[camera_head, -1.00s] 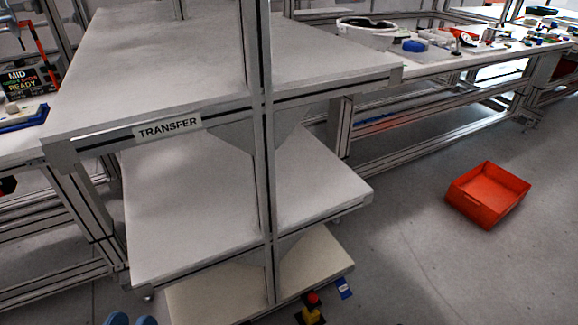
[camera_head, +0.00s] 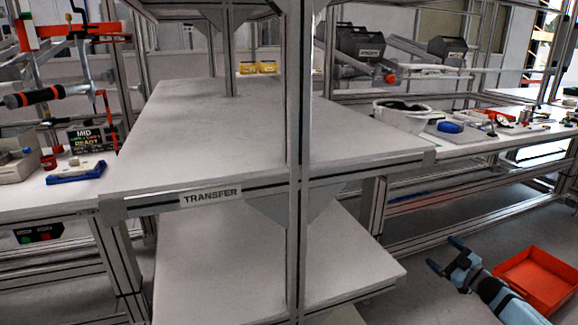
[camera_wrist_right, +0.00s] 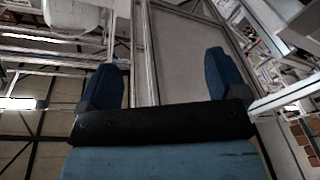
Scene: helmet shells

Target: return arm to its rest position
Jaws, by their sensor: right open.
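My right gripper (camera_head: 455,256) shows at the lower right of the head view, on my blue and black arm. Its two fingers are apart and nothing is between them. It is in front of the shelf rack's right side and to the left of the orange bin. In the right wrist view my gripper (camera_wrist_right: 168,80) has its two blue finger pads spread wide, with no object between them. My left gripper is not in the head view.
The rack marked TRANSFER (camera_head: 240,160) has bare shelves and an upright post in front. An orange bin (camera_head: 540,278) sits on the floor, partly behind my right arm. A white helmet shell (camera_head: 398,115) lies on the right bench. A blue tray (camera_head: 75,172) is on the left bench.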

